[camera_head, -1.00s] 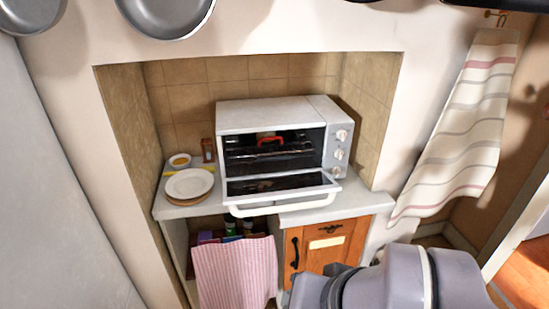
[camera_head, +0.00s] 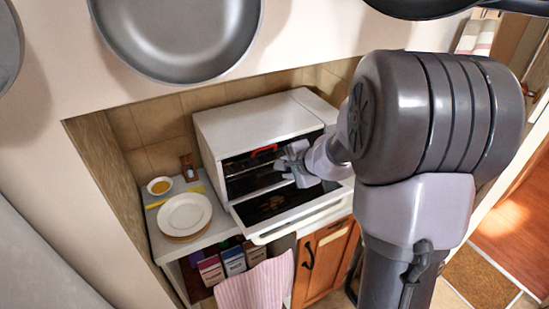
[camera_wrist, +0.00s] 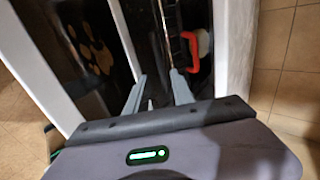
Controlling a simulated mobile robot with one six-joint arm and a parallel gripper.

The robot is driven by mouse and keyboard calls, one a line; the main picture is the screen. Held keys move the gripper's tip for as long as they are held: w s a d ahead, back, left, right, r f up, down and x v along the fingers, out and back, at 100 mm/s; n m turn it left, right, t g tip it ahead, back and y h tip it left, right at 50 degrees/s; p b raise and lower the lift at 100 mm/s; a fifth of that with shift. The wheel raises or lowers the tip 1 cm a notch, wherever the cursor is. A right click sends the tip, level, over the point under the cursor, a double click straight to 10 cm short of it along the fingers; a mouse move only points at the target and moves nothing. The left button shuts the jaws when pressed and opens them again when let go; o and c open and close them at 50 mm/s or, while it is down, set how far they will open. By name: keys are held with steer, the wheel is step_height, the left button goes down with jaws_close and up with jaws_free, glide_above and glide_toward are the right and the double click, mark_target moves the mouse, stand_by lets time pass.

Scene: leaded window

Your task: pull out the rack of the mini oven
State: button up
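The mini oven (camera_head: 255,118) is a white box in a tiled niche, and its glass door (camera_head: 275,205) hangs open at the front. The dark wire rack (camera_wrist: 172,28) is inside the oven. A red handle-like piece (camera_head: 263,150) shows in the opening; in the wrist view it (camera_wrist: 203,44) is right of my fingers. My gripper (camera_head: 291,168) is at the oven's mouth, above the open door. In the wrist view my gripper's fingers (camera_wrist: 158,78) are apart with nothing visible between them, pointing toward the rack. My arm hides the oven's right side and knobs.
A plate stack (camera_head: 185,216) and a small bowl (camera_head: 159,186) stand left of the oven. Below are boxes (camera_head: 233,262), a pink cloth (camera_head: 258,285) and a wooden cabinet door (camera_head: 322,262). A large pan (camera_head: 178,35) hangs above.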

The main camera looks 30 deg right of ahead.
steer(key=b+x, duration=0.3)
steer(key=x, duration=0.6)
steer(key=shift+a, duration=0.1)
jaws_close()
steer(key=shift+s, duration=0.1)
steer(key=shift+f, duration=0.1)
steer(key=shift+s+f+b, duration=0.15)
steer(key=shift+s+b, duration=0.4)
steer(key=shift+b, duration=0.1)
steer(key=shift+s+b, duration=1.1)
steer(key=shift+s, duration=1.4)
